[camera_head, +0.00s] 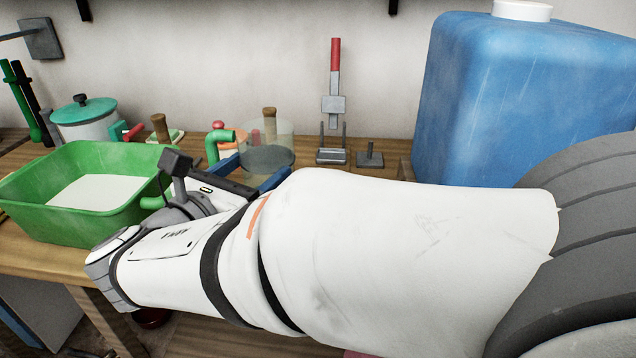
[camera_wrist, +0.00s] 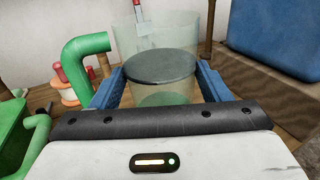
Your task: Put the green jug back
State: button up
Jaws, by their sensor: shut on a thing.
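A clear, faintly green-tinted round vessel (camera_head: 268,150) with a dark grey disc-like surface inside stands upright on the wooden bench or just above it; I cannot tell which. It is the likeliest green jug. In the wrist view the vessel (camera_wrist: 165,45) sits between the two blue fingers of my gripper (camera_wrist: 160,80), which is shut on it. My gripper (camera_head: 252,172) shows only partly in the head view, behind my arm. A green bent pipe-like piece (camera_wrist: 82,55) stands left of the vessel; whether it joins the vessel is unclear.
A green tub (camera_head: 30,190) with whitish contents stands left of my gripper. A lidded pot (camera_head: 85,122) is behind it. A red-handled tool on a stand (camera_head: 335,110) and a small grey block (camera_head: 370,158) are behind right. A large blue container (camera_head: 480,90) fills the right.

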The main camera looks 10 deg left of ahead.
jog(key=shift+w+f, duration=0.15)
jog(key=shift+w, duration=0.15)
notch_tip(320, 180, down, 5)
jog(key=shift+w+r+b, duration=0.1)
jog(key=shift+w+b, duration=0.05)
jog(key=shift+b, duration=0.9)
jog(key=shift+f+b, duration=0.95)
jog(key=shift+f, duration=1.45)
jog(key=shift+f, duration=0.15)
jog(key=o, duration=1.4)
jog(key=shift+c, duration=0.2)
